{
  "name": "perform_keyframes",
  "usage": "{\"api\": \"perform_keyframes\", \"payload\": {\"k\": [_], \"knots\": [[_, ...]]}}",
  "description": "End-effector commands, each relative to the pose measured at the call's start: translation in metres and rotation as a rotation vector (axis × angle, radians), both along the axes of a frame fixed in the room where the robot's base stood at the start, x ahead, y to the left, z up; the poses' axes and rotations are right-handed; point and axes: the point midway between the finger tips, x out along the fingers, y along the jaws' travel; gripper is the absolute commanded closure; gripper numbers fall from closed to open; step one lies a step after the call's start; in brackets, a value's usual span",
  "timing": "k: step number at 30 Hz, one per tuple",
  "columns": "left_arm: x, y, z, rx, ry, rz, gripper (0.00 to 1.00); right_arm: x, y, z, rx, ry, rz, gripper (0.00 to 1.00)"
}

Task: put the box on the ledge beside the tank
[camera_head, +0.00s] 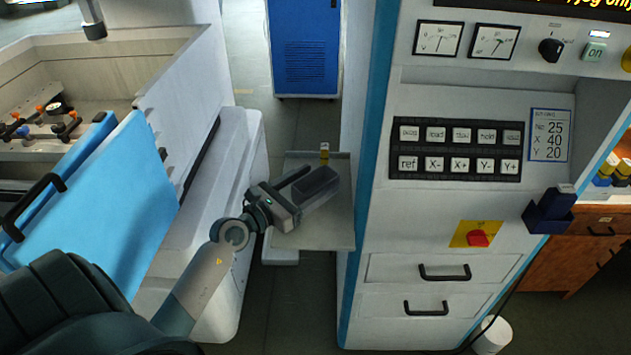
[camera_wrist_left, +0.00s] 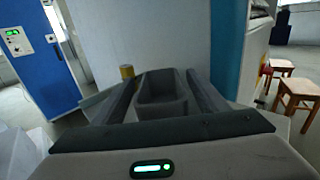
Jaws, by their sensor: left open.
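The box (camera_head: 318,183) is dark grey and open-topped. It is at the ledge (camera_head: 327,228), a pale shelf between the tank (camera_head: 180,52) and the control cabinet. My left gripper (camera_head: 308,180) is open over the ledge. In the left wrist view the box (camera_wrist_left: 162,106) lies between the two spread fingers (camera_wrist_left: 160,84). The box looks upright there, its underside hidden, so its contact with the ledge cannot be seen. My right gripper is not in view.
A small yellow-topped cylinder (camera_head: 324,153) stands at the ledge's back edge. The control cabinet (camera_head: 375,240) rises close on the right. The tank's blue door (camera_head: 135,200) with its black handle is on the left. The front part of the ledge is bare.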

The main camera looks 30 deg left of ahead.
Motion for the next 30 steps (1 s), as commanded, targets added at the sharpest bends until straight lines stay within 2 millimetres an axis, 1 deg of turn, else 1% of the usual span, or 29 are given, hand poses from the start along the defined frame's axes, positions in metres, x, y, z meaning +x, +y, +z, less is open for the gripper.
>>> {"api": "perform_keyframes", "payload": {"k": [1,7,12,18,24,30], "knots": [[-0.006,0.001,-0.003,0.001,0.002,0.0,0.33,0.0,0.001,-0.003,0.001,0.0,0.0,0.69],[-0.034,0.008,-0.004,0.001,0.002,-0.001,0.33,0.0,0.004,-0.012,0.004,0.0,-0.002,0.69],[-0.062,0.014,-0.004,0.001,0.002,0.0,0.33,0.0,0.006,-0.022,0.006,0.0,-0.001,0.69],[-0.091,0.021,-0.004,0.001,0.002,-0.001,0.33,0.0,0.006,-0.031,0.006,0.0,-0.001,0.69],[-0.107,0.025,-0.002,0.001,0.001,-0.002,0.33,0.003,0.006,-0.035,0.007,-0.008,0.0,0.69],[-0.11,0.026,0.0,0.001,0.0,-0.001,0.33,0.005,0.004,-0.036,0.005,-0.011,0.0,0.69]]}}
